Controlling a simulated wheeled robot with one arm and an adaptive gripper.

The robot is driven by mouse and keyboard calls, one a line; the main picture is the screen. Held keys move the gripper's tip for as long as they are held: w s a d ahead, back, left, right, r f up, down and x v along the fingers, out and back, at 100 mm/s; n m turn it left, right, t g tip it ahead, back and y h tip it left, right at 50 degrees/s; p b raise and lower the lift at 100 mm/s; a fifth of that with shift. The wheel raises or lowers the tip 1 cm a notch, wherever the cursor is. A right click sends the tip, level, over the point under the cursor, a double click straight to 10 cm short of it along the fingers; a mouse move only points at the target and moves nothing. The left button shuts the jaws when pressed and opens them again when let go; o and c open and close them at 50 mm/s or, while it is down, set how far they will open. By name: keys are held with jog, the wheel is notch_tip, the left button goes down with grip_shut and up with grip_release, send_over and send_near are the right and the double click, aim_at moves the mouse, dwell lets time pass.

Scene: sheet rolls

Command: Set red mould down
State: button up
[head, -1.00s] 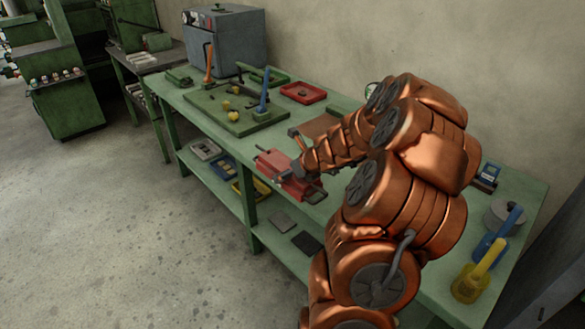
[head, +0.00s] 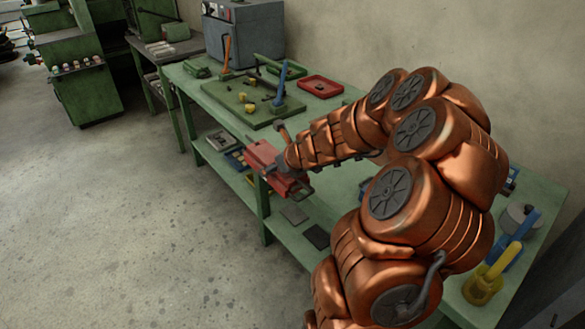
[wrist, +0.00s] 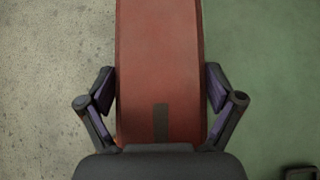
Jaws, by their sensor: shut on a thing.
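The red mould (head: 268,160) is a red block held out over the front edge of the green workbench in the head view. In the wrist view the red mould (wrist: 160,70) runs lengthwise up the middle, with a dark strip on its near end. My gripper (wrist: 160,100) is shut on it, one finger on each side. In the head view my gripper (head: 290,165) is partly hidden by my copper-coloured arm. Below the mould the wrist view shows grey floor on the left and green bench top on the right.
The green workbench (head: 215,92) carries a green board (head: 235,105) with upright blue and orange handles. A red tray (head: 320,87) lies behind it, and a grey box (head: 243,38) stands at the far end. Yellow and blue tools (head: 482,285) stand at the near right. The lower shelf (head: 285,235) holds flat plates.

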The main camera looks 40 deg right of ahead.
jog(key=w+a+r+p, duration=0.1)
jog(key=w+a+r, duration=0.1)
jog(key=a, duration=1)
jog(key=w+a+r+p, duration=0.2)
jog(key=w+a+r, duration=0.1)
jog(key=a, duration=0.9)
jog(key=shift+w+r, duration=0.15)
